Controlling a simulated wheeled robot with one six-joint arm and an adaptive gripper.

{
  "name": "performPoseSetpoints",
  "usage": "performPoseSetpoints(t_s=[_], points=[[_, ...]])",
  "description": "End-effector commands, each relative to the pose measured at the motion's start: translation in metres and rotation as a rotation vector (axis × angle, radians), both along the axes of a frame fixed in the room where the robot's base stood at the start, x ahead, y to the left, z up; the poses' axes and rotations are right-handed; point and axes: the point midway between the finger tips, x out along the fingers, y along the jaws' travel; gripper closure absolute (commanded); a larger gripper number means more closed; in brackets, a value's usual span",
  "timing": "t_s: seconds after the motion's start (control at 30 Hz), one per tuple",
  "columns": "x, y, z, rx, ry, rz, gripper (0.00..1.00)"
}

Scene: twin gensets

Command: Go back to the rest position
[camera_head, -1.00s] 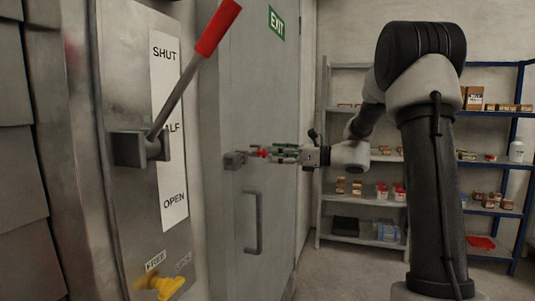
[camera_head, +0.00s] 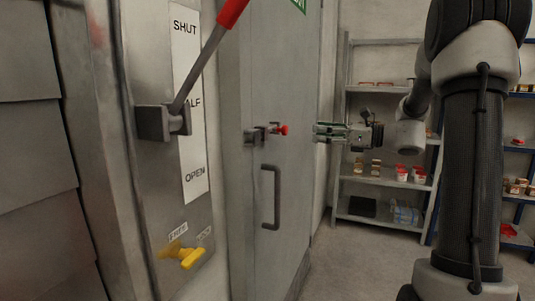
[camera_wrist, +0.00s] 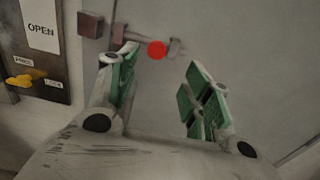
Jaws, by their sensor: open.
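My gripper (camera_head: 318,132) is open and empty in the head view, a little to the right of a red-tipped latch (camera_head: 268,132) on the grey door. There is a gap between its fingertips and the red knob (camera_head: 284,130). In the wrist view, the two green-padded fingers of my gripper (camera_wrist: 158,90) are spread wide. The red knob (camera_wrist: 156,50) shows beyond the fingertips and nothing is between the pads. My arm rises at the right of the head view.
The grey door (camera_head: 290,190) has a handle (camera_head: 269,196) below the latch. A lever (camera_head: 205,65) with a red grip stands beside a SHUT/HALF/OPEN plate on the left, above a yellow knob (camera_head: 190,255). Stocked shelves (camera_head: 385,182) stand behind my arm. Bare floor (camera_head: 350,265) shows below.

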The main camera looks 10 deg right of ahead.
Motion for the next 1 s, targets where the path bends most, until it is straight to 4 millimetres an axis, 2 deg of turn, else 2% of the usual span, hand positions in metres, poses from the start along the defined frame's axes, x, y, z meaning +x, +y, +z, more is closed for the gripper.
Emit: performPoseSetpoints(t_s=[0.07,0.13,0.27,0.3,0.37,0.4,0.47,0.5,0.6,0.7,0.83,1.0], points=[[0.001,0.000,0.000,-0.022,-0.027,-0.003,0.50],[0.001,-0.004,-0.011,-0.108,-0.071,-0.010,0.50],[-0.028,-0.009,-0.072,-0.360,-0.077,0.061,0.50],[-0.045,-0.010,-0.090,-0.453,-0.080,0.103,0.50],[-0.075,-0.010,-0.113,-0.612,-0.102,0.190,0.50],[-0.099,-0.009,-0.126,-0.723,-0.127,0.266,0.50],[-0.136,-0.009,-0.141,-0.899,-0.179,0.402,0.50],[-0.162,-0.010,-0.148,-1.019,-0.226,0.506,0.50],[-0.219,-0.020,-0.156,-1.295,-0.367,0.778,0.50],[-0.263,-0.033,-0.152,-1.535,-0.525,1.038,0.50],[-0.298,-0.046,-0.137,-1.779,-0.713,1.293,0.50],[-0.320,-0.038,-0.119,-1.947,-0.878,1.387,0.50]])
